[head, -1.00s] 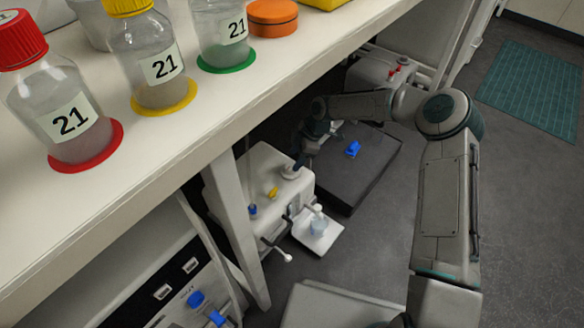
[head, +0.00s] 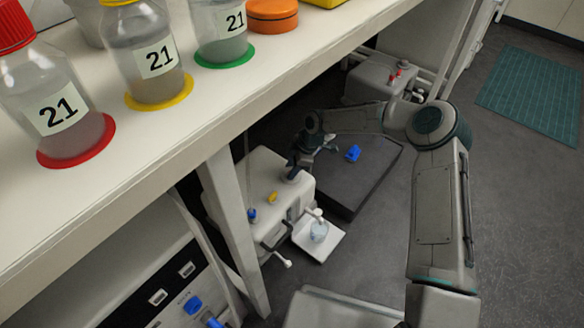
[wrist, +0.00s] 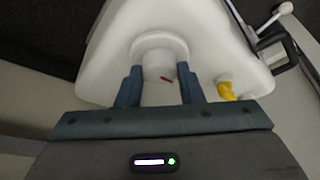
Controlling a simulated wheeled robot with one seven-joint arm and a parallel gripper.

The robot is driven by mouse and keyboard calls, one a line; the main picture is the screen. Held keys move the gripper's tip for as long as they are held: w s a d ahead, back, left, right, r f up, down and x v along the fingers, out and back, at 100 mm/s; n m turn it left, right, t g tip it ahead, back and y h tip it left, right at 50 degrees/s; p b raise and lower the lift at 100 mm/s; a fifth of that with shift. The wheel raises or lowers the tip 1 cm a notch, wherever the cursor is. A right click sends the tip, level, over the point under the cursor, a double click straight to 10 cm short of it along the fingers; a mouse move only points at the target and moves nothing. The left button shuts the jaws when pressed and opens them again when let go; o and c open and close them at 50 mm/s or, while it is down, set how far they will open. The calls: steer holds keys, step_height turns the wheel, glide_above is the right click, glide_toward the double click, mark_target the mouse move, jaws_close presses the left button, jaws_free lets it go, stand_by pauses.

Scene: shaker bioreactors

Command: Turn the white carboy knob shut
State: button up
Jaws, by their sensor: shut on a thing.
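The white carboy (head: 268,172) stands on the floor under the bench in the head view and fills the top of the wrist view (wrist: 105,70). Its round white knob (wrist: 158,66), with a short red mark, sits on the carboy's top. My gripper (wrist: 160,88) has one finger on each side of the knob and is shut on it. In the head view my gripper (head: 294,172) is at the top of the carboy and hides much of the knob.
A yellow fitting (head: 272,197) and a blue one (head: 252,214) are on the carboy. A small bottle (head: 319,231) stands on a white tray (head: 328,246) in front. The bench (head: 130,165) overhangs on the left.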

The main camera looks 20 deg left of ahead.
steer(key=m+t+p, duration=0.1)
steer(key=m, duration=0.2)
steer(key=shift+s+r+m, duration=0.1)
steer(key=shift+m, duration=0.2)
steer(key=m+t, duration=0.2)
steer(key=m, duration=0.3)
steer(key=shift+s, duration=0.2)
steer(key=m+t, duration=0.1)
steer(key=m, duration=0.2)
steer(key=m+t+h+b, duration=0.1)
steer(key=m, duration=0.1)
steer(key=shift+s+a+m, duration=0.1)
steer(key=shift+a+m, duration=0.05)
steer(key=shift+m, duration=0.25)
steer(key=shift+m+t+h, duration=0.3)
steer(key=shift+m+h, duration=0.3)
steer(key=shift+m, duration=1.1)
steer(key=o, duration=1)
